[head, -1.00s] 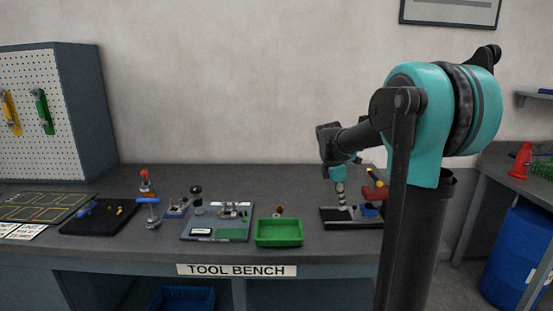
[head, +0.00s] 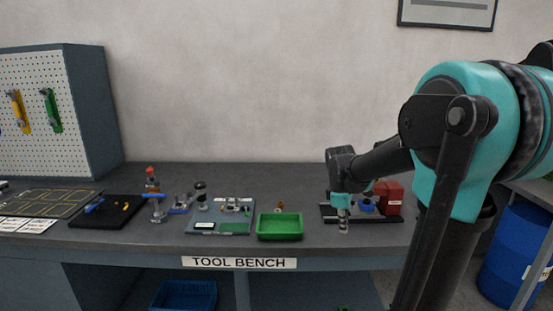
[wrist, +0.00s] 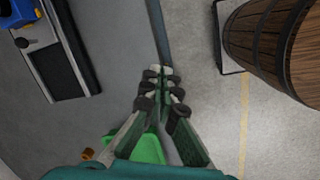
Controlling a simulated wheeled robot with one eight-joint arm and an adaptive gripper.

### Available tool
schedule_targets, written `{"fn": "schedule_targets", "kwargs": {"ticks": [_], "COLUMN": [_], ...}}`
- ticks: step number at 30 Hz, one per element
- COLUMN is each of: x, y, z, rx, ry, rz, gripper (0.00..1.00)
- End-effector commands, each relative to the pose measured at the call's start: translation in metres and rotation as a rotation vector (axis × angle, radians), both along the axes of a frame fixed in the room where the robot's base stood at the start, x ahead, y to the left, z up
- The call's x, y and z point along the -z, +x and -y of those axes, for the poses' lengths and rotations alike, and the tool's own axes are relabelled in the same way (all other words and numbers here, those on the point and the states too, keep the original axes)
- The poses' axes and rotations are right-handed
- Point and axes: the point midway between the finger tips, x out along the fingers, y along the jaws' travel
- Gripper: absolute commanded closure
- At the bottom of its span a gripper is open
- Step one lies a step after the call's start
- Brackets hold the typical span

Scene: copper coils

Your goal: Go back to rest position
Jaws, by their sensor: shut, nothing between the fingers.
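My gripper (head: 343,228) points down at the right part of the tool bench, in front of a black mat with a red machine. In the wrist view its fingers (wrist: 161,82) are drawn together with nothing between them. My arm reaches in from the right of the head view. A green tray (head: 280,236) stands on the bench to the left of my gripper. It shows partly behind the fingers in the wrist view (wrist: 148,149). A small copper-coloured piece (head: 280,206) is just behind the tray and also shows in the wrist view (wrist: 88,154).
The red machine (head: 388,193) is close to my wrist. A grey-green board (head: 212,228) with small fixtures, a black mat (head: 92,216) and a pegboard cabinet (head: 95,110) are to the left. A blue barrel (head: 520,255) stands right. The wrist view shows a wooden barrel (wrist: 275,45) and floor.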

Motion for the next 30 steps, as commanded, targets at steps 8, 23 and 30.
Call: {"fn": "schedule_targets", "kwargs": {"ticks": [8,23,30], "x": [0.055,0.113,0.113], "y": [-0.084,-0.168,-0.167], "z": [-0.012,-0.028,-0.028], "rx": [0.491,1.052,1.05], "ry": [0.169,0.414,0.413], "rz": [0.185,0.323,0.323], "gripper": [1.0,1.0,1.0]}}
